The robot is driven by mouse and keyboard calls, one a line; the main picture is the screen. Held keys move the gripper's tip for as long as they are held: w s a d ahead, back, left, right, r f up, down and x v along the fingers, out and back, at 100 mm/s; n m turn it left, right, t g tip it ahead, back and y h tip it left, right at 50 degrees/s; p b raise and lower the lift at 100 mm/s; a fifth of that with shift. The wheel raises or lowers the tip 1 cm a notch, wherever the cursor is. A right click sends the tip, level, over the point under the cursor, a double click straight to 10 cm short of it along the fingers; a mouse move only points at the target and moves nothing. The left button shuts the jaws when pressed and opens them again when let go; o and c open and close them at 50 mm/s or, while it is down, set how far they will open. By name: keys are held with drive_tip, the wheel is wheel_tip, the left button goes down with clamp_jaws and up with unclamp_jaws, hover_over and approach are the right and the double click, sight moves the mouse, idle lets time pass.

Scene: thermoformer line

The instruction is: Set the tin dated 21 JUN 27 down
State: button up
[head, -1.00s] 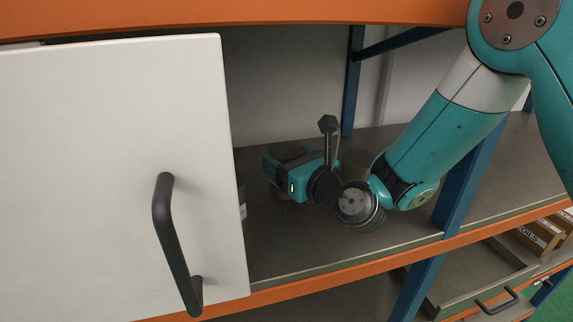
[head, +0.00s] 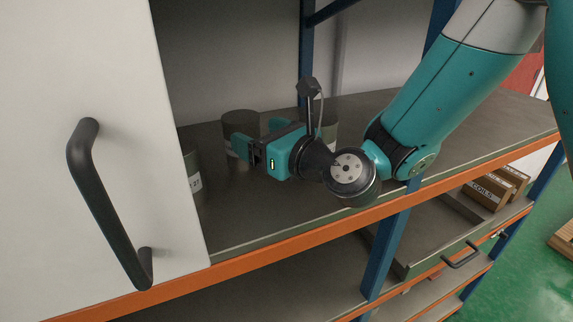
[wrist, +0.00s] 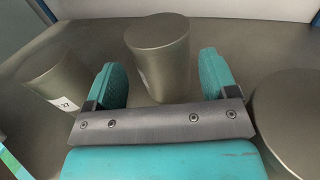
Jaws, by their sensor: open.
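My gripper (head: 258,137) is open over the shelf, its fingers pointing left in the head view. In the wrist view, a grey metal tin (wrist: 158,58) stands upright between and just beyond the fingertips. Its pale label is mostly turned away and unreadable. That tin (head: 240,124) also shows behind the fingers in the head view. A second tin (wrist: 58,78) stands left of the fingers, its label ending in "27"; in the head view this tin (head: 192,165) is partly hidden by the door. A third tin (wrist: 290,115) is to the right, its label unseen. No full date is readable.
A white door (head: 100,200) with a black handle (head: 95,195) stands at the left, close to the tins. The shelf (head: 235,220) has an orange front edge. A blue upright (head: 390,245) stands right of my wrist. Boxes (head: 492,187) sit lower right.

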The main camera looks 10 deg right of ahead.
drive_tip(key=b+v, duration=0.1)
drive_tip(key=v, duration=0.1)
drive_tip(key=f+b+v, duration=0.1)
drive_tip(key=v, duration=0.1)
drive_tip(key=shift+s+d+b, duration=0.15)
drive_tip(key=shift+b, duration=0.2)
drive_tip(key=shift+s+r+b, duration=0.25)
drive_tip(key=shift+b, duration=0.35)
drive_tip(key=shift+s+b, duration=0.2)
drive_tip(key=shift+b, duration=0.3)
drive_tip(key=shift+s+d+r+b, duration=0.1)
drive_tip(key=shift+s+d+b, duration=0.4)
drive_tip(key=shift+b, duration=0.5)
drive_tip(key=shift+d+r, duration=0.15)
drive_tip(key=shift+d, duration=0.1)
drive_tip(key=shift+s, duration=0.1)
